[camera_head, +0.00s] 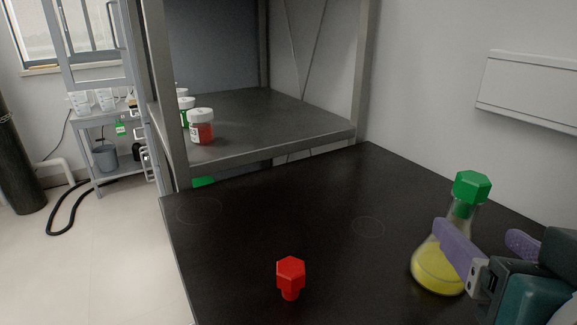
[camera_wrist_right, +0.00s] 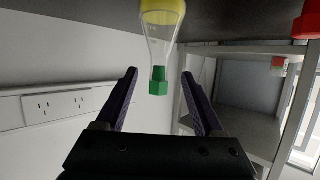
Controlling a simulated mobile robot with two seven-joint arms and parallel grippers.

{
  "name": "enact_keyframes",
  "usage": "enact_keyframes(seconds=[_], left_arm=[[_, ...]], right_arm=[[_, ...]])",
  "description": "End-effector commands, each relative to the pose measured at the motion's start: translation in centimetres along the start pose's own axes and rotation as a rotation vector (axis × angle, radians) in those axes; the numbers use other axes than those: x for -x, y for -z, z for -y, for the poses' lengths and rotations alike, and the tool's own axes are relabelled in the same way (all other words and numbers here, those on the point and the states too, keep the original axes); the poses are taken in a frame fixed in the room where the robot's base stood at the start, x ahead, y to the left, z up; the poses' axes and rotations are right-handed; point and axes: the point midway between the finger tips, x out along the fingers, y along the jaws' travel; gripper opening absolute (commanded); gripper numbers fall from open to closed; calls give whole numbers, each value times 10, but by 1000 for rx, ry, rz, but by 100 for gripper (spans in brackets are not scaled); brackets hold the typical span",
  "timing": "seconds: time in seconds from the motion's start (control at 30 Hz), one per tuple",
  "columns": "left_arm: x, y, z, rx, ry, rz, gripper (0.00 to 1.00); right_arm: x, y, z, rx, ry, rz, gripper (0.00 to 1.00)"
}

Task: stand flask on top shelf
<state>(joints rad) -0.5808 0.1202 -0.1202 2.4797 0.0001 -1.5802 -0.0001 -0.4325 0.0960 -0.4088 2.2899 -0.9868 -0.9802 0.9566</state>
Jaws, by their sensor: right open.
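The flask (camera_head: 437,268) is clear glass with yellow contents and a green hexagonal stopper (camera_head: 472,187). It stands upright on the black bench at the right of the head view. My right gripper (camera_head: 475,232) is open beside it, and one purple finger partly covers the flask. In the right wrist view the picture is upside down, and the flask (camera_wrist_right: 160,45) shows centred beyond the tips of the two open fingers (camera_wrist_right: 160,75). A grey-framed rack with a dark shelf (camera_head: 270,115) stands behind the bench. My left gripper is in neither view.
A red hexagonal stopper (camera_head: 290,277) stands on the bench (camera_head: 240,240) near the front. Jars with white lids, one red (camera_head: 201,130), sit at the shelf's left; its middle and right are bare. The wall (camera_head: 440,110) runs along the right.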

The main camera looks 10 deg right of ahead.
Motion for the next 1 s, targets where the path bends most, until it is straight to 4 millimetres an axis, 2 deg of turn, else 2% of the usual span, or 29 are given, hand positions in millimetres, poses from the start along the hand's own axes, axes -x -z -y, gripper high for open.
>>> enact_keyframes(seconds=[0.03,0.13,0.33,0.57,0.7,0.8,1.0], left_arm=[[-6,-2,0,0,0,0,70],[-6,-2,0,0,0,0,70],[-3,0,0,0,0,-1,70],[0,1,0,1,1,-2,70],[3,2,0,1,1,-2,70],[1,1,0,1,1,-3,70],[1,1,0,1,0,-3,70]], right_arm=[[-1,-3,-2,13,-8,-23,70],[-6,2,-4,28,-13,-52,70],[-36,6,-4,32,-14,-55,70],[-56,11,-5,30,-15,-53,70],[-77,18,-5,31,-16,-54,70],[-91,15,-5,30,-15,-51,70],[-98,15,-5,29,-14,-48,70]])
